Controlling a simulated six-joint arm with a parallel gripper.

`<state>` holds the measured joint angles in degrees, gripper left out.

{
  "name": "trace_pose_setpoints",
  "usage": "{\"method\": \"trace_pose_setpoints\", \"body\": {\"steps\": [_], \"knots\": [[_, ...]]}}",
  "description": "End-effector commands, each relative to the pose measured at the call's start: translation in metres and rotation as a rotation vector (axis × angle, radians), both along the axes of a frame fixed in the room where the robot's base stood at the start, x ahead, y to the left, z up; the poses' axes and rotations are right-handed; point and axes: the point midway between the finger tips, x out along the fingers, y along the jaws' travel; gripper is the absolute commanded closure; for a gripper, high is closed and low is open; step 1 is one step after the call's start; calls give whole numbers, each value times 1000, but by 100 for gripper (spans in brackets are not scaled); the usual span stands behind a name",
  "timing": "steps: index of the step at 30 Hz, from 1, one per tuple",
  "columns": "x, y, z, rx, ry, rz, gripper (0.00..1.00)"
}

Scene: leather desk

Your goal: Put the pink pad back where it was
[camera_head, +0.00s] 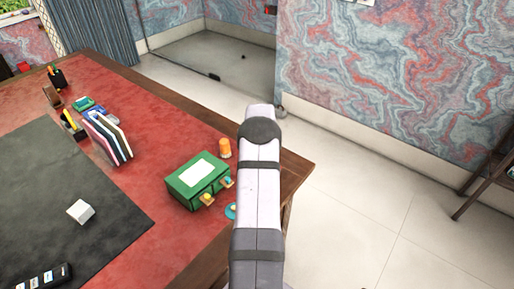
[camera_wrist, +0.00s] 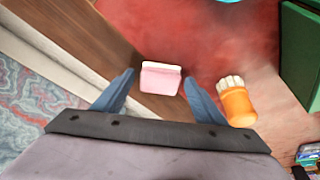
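The pink pad (camera_wrist: 161,80) is a small pink block with a whitish edge. In the wrist view it lies by the border between the desk's red leather and its brown wooden edge. My gripper (camera_wrist: 159,76) is open, its two blue fingers apart on either side of the pad in the picture. I cannot tell how far above the pad the fingertips are; no contact shows. In the head view the pad is not seen, and my arm covers that corner of the desk. My fingers are hidden there too.
An orange bottle with a whitish cap (camera_wrist: 236,104) stands right of my fingers; it also shows in the head view (camera_head: 225,149). A green box (camera_head: 198,180) stands near it. A white cube (camera_head: 80,211) lies on the dark mat (camera_head: 105,235). Upright books (camera_head: 107,137) stand farther back.

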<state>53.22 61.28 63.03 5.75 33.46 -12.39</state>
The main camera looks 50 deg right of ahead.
Motion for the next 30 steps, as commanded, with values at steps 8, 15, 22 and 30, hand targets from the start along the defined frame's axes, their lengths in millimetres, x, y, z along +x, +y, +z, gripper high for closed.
{"method": "trace_pose_setpoints", "body": {"steps": [8,15,22,30], "knots": [[-1,0,7,-1,-1,0,35],[-8,8,31,-1,-1,0,35],[-19,18,67,-3,-1,0,35],[-29,28,101,-2,-1,0,35]]}}
